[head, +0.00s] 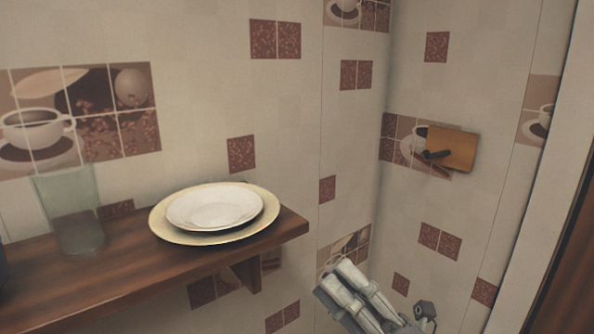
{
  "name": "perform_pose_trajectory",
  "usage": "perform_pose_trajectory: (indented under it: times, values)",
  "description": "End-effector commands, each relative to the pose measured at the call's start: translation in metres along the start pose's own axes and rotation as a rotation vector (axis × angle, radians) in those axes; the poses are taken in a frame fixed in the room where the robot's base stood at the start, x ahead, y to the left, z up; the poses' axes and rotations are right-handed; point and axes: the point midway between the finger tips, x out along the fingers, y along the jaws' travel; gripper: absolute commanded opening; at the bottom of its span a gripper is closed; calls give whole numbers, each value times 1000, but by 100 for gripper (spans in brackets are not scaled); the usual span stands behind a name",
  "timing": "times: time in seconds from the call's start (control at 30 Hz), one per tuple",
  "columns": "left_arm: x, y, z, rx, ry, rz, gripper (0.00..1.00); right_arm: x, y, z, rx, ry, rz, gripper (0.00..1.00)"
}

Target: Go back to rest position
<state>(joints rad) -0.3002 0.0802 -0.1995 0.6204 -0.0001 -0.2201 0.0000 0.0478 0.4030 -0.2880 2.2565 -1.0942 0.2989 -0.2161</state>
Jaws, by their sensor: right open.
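My right gripper (345,287) shows at the bottom of the head view, right of centre. It is open, with nothing seen between its pale fingers. It is apart from the shelf and to the right of the shelf's end. My left gripper is not in view.
A dark wooden shelf (150,281) juts along the left wall. On it, a white plate (215,206) lies on a larger cream plate (165,229). A clear glass (72,210) stands left of them. A wooden block with a dark peg (455,150) is on the right wall.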

Motion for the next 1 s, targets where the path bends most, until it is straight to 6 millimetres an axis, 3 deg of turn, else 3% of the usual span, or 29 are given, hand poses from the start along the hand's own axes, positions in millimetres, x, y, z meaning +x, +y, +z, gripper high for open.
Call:
perform_pose_trajectory:
  times: [0.1,0.2,0.3,0.43,0.57,0.7,0.83,1.0]
  values:
    - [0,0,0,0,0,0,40,-22,-14,42,213,-273,-38,42]
    - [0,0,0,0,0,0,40,-53,-38,72,392,-503,-92,42]
    - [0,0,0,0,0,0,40,-92,-70,88,569,-727,-167,42]
    - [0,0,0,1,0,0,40,-155,-116,87,794,-1009,-296,42]
    - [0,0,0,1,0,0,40,-223,-156,57,1008,-1279,-462,42]
    - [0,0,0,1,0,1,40,-288,-182,3,1203,-1527,-664,42]
    - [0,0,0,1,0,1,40,-331,-187,-48,1333,-1691,-838,42]
    - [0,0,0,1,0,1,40,-372,-178,-108,1456,-1849,-1052,42]
